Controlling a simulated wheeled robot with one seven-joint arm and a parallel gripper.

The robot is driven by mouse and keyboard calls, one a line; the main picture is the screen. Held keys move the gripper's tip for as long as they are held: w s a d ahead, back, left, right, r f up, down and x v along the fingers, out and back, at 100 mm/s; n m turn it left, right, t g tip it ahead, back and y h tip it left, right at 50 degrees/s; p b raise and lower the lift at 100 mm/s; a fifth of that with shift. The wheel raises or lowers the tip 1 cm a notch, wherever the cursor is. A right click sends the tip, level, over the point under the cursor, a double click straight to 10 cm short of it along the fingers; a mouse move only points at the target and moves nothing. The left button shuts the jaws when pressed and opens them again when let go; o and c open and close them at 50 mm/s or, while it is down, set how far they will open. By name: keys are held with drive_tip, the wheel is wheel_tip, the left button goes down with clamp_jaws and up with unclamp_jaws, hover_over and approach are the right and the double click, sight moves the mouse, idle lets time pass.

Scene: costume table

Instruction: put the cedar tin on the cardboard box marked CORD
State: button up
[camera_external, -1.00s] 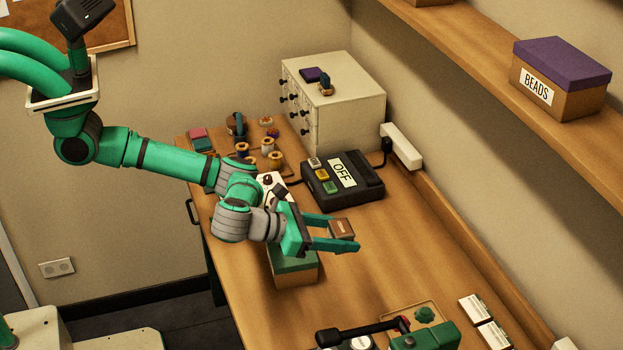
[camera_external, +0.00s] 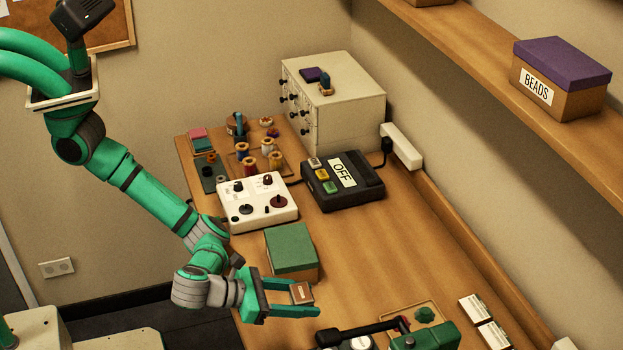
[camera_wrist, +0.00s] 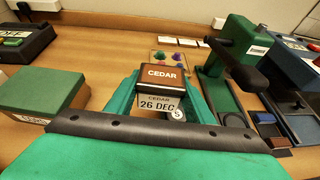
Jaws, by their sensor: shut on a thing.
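My gripper (camera_external: 298,302) is shut on the cedar tin (camera_external: 301,293), a small brown tin, near the table's front edge. In the wrist view the tin (camera_wrist: 163,76) sits between the green fingers, its lid marked CEDAR and a tag below reading CEDAR 26 DEC. A cardboard box with a green lid (camera_external: 291,248) stands on the table just behind the gripper. In the wrist view this box (camera_wrist: 45,97) is at the left, its front label partly hidden, so I cannot read it fully. The tin is beside the box, not on it.
A white control panel (camera_external: 257,203) and a black box marked OFF (camera_external: 342,181) stand behind the green-lidded box. A green machine with a black lever (camera_external: 425,336) stands at the front right. A box marked BEADS (camera_external: 560,78) is on the shelf. Table right of the green-lidded box is clear.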

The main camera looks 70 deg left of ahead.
drive_tip(key=shift+m+h, duration=0.3)
drive_tip(key=s+f, duration=0.3)
drive_tip(key=f, duration=0.1)
drive_tip(key=s+f, duration=0.3)
drive_tip(key=shift+s+d+f, duration=0.1)
drive_tip(key=shift+s+f, duration=0.25)
drive_tip(key=shift+f, duration=0.15)
drive_tip(key=w+a+r, duration=0.6)
drive_tip(key=w+a, duration=0.2)
drive_tip(key=a, duration=0.3)
wheel_tip(320, 180, up, 4)
drive_tip(key=r+n+y, duration=0.1)
drive_tip(key=n+y, duration=0.1)
hover_over(290, 245)
drive_tip(key=shift+f, duration=3.95)
drive_tip(key=shift+f, duration=0.1)
drive_tip(key=o, duration=1.1)
